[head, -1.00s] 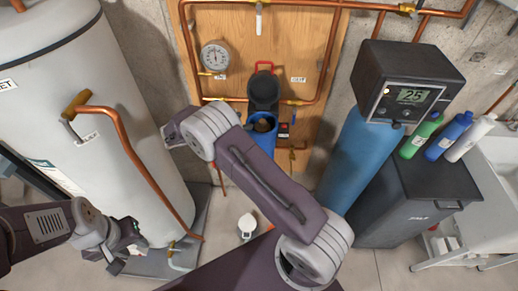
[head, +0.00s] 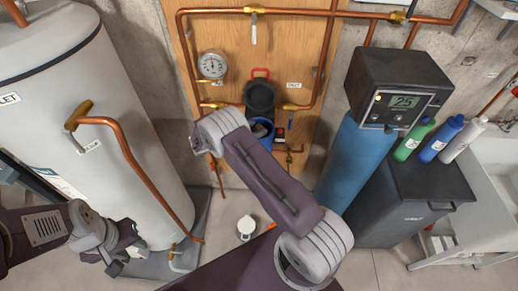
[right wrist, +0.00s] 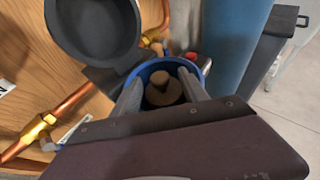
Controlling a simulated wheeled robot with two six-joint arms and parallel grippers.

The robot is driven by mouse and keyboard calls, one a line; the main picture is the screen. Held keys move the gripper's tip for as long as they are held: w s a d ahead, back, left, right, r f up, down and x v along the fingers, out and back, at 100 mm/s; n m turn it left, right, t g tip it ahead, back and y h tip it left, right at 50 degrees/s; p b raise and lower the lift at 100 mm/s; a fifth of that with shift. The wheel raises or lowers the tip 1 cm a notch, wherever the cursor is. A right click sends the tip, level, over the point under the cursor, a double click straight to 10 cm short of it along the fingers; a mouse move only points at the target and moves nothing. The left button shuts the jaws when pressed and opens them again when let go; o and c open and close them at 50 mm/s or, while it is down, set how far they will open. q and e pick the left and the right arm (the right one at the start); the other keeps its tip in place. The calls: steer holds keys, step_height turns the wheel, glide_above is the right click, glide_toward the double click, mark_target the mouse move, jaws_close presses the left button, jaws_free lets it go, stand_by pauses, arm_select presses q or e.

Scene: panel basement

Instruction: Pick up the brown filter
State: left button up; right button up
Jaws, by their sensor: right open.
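The brown filter (right wrist: 165,92) stands inside the open blue housing (right wrist: 143,75), its round top and central knob showing in the right wrist view. The blue housing (head: 268,141) also shows in the head view, partly behind my right arm. My right gripper (right wrist: 160,76) is open, its two grey fingers on either side of the filter's top at the housing mouth; I cannot tell whether they touch it. My right fingertips are hidden in the head view. My left gripper (head: 122,252) is at lower left, beside the water heater; its jaws are too small to read.
A black round lid or cap (right wrist: 95,25) stands open beside the housing. Copper pipes (right wrist: 60,110) run close by on the wooden panel. A blue tank (head: 345,160) stands to the right, and a white water heater (head: 120,120) to the left.

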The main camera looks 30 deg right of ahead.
steer(key=shift+a, duration=0.1)
jaws_close()
stand_by(1.3)
